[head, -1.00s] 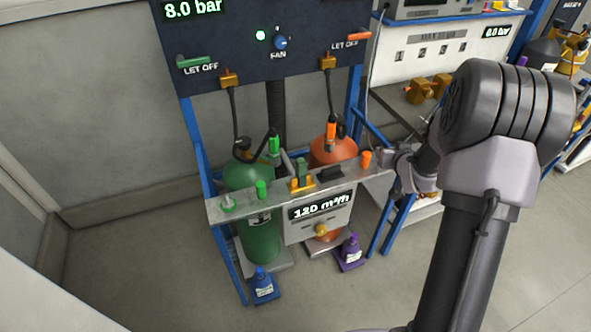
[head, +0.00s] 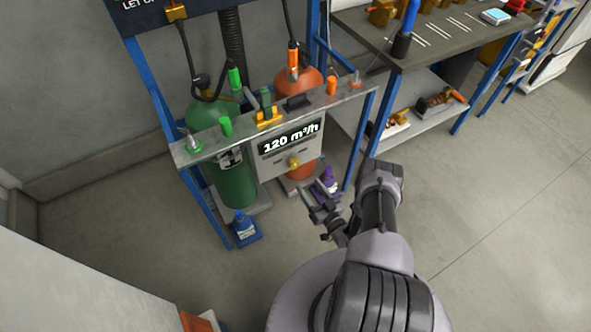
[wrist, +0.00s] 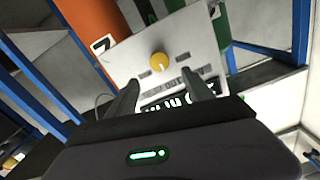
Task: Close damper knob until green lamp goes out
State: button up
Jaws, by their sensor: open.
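The yellow damper knob (head: 294,163) sits on a pale panel (head: 262,172) under a display (head: 291,136) reading 120 m³/h. In the wrist view the knob (wrist: 160,62) shows just beyond and between the fingertips, apart from them, with a pointer mark on its face. My gripper (head: 318,203) is open and empty, in front of the panel, low and to the right of the knob. Its two dark fingers (wrist: 160,80) spread either side in the wrist view. The green lamp is out of view now, so its state cannot be told.
A green cylinder (head: 234,184) and an orange cylinder (head: 297,80) stand behind the panel. A blue bottle (head: 244,229) and a purple bottle (head: 327,182) stand low in front. A grey shelf (head: 355,100) with blue posts runs above. Floor on the right is clear.

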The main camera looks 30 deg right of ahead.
aim_at(295, 166)
jog(key=w+b, duration=0.3)
jog(key=w, duration=0.6)
jog(key=shift+w+a+f, duration=0.1)
jog(key=shift+w+a, duration=0.05)
jog(key=shift+w, duration=0.6)
grip_shut()
jog(key=shift+r+n, duration=0.2)
jog(key=shift+n, duration=0.3)
jog(key=shift+f+n, duration=0.15)
jog(key=shift+n, duration=0.85)
grip_release()
